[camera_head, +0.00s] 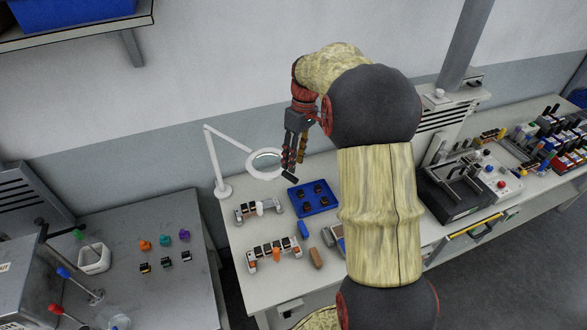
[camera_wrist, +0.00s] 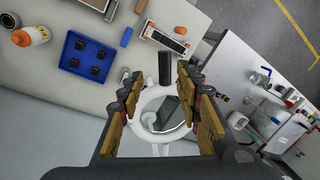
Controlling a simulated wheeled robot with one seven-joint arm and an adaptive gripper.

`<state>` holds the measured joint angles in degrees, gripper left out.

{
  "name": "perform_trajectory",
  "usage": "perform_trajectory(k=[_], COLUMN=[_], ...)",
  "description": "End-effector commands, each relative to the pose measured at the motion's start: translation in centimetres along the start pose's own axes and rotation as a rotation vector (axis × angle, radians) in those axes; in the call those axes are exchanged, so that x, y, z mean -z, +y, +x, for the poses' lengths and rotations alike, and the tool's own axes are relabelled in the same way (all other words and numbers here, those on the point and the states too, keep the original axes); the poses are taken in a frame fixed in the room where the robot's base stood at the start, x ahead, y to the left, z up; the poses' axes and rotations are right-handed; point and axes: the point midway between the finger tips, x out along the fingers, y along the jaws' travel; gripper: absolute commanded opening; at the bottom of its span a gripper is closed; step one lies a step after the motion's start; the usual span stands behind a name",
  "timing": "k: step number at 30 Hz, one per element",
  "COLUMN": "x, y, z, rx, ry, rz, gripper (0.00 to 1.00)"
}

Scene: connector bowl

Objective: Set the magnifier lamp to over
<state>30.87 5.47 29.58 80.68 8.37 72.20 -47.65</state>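The magnifier lamp (camera_head: 212,152) stands at the table's back left corner, its white jointed arm bent and its ring head (camera_head: 251,172) tilted beside the blue tray. A short black handle (camera_head: 289,177) sits at the ring's right side. My gripper (camera_head: 289,163) is above the table at this handle, fingers pointing down. In the wrist view, my gripper (camera_wrist: 160,78) is open, and the black handle (camera_wrist: 165,68) shows between its fingertips with a gap on both sides. The white ring (camera_wrist: 140,103) shows between the fingers, partly hidden by them.
A blue tray (camera_head: 330,206) with several dark parts lies right of the ring. Connector racks (camera_head: 262,252) and small blocks lie at the front. A left bench (camera_head: 130,300) holds colored parts and a white bowl (camera_head: 96,266). The wall is close behind the lamp.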

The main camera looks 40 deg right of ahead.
Motion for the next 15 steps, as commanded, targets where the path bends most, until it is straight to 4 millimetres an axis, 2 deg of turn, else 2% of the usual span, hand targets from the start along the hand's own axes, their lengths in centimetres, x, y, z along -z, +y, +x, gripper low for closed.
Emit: perform_trajectory(k=[3,7,15], x=[0.1,0.1,0.0], y=[0.1,0.1,0.1], z=[-2.6,-4.9,-7.2], rx=[-0.002,-0.002,-0.001], ry=[0.002,0.002,0.0], rz=[0.0,0.0,0.0], gripper=[0.34,0.34,0.34])
